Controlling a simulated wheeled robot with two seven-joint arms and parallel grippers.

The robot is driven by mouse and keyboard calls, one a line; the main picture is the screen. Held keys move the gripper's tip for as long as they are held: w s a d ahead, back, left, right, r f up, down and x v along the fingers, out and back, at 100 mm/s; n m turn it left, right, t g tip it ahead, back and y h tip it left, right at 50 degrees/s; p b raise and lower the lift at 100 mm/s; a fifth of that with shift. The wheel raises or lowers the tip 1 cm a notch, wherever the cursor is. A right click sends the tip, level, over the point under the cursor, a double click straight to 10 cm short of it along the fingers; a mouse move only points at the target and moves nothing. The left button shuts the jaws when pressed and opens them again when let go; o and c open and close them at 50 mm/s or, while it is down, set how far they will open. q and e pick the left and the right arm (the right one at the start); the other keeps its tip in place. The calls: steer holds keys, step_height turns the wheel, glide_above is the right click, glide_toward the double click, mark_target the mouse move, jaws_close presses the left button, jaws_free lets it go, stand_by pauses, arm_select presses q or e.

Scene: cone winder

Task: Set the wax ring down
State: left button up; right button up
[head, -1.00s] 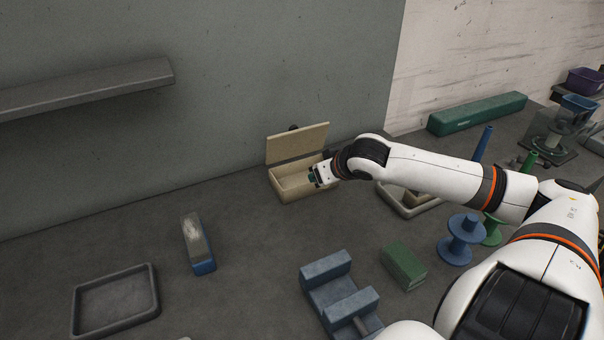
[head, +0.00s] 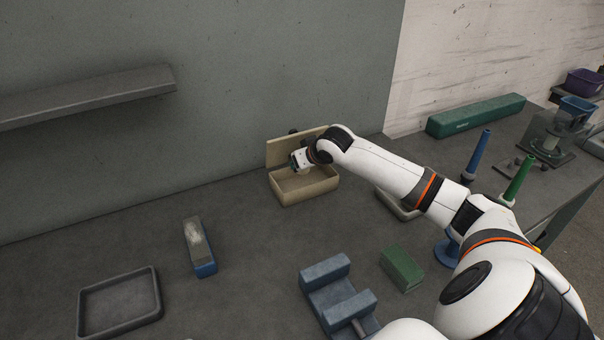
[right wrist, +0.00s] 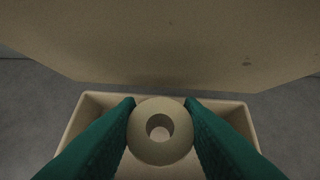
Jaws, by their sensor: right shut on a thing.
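The wax ring (right wrist: 160,150) is a pale beige ring with a round central hole. In the right wrist view my right gripper (right wrist: 160,128) has its two green fingers shut on its sides. The ring is over an open beige box, whose rim (right wrist: 83,104) shows behind it. In the head view the box (head: 306,190) stands against the wall with its lid (head: 282,150) raised. My right gripper (head: 296,162) is above the box's left back part, in front of the lid; the ring cannot be made out there. My left gripper does not show.
A shallow grey tray (head: 118,326) and a blue-and-grey block (head: 199,246) lie to the left. A blue cradle (head: 322,274) and a green block (head: 402,268) are in front. A grey tray (head: 394,205) is partly behind my arm. The table between box and cradle is clear.

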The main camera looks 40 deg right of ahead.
mark_target(306, 172)
step_height(306, 172, down, 4)
steer(key=shift+f, duration=0.1)
steer(key=shift+w+f+p, duration=0.15)
steer(key=shift+f+p, duration=0.15)
steer(key=o, duration=1)
steer(key=shift+f, duration=0.1)
steer(key=shift+s+r, duration=0.2)
steer(key=shift+r, duration=0.15)
steer(key=shift+v, duration=5.7)
